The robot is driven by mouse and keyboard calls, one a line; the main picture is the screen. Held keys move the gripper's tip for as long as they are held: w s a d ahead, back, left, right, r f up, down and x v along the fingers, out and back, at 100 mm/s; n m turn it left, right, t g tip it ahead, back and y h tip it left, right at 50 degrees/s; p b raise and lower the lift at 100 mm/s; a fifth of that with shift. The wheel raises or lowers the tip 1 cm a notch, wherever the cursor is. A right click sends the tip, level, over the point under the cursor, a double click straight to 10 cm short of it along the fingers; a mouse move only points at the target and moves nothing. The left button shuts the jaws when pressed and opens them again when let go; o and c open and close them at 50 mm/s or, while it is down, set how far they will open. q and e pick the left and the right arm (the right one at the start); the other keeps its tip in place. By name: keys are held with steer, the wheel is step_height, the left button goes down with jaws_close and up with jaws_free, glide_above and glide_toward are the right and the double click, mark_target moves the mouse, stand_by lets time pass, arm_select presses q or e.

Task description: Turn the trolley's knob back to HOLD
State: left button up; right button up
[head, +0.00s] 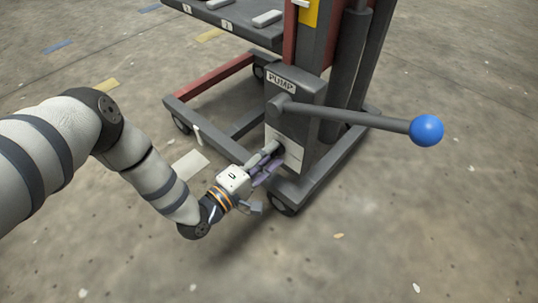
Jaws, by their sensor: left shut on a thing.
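The trolley's grey pump box (312,100) stands at the centre right, marked PUMP on top. A pale label plate (293,149) is on its lower front face. My left gripper (271,157) reaches in from the left, its fingers against this face. It is shut on the small dark knob, which the fingers mostly hide. I cannot read which mark the knob points to. My right gripper is not in view.
A grey pump lever (355,118) with a blue ball end (426,130) sticks out to the right above my gripper. The trolley's wheeled base frame (325,170) is low around the box. A platform (235,25) is above left. The floor in front is clear.

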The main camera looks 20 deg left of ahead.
arm_select(q)
steer(key=shift+s+d, duration=0.1)
steer(key=o, duration=1.2)
steer(key=v, duration=1.2)
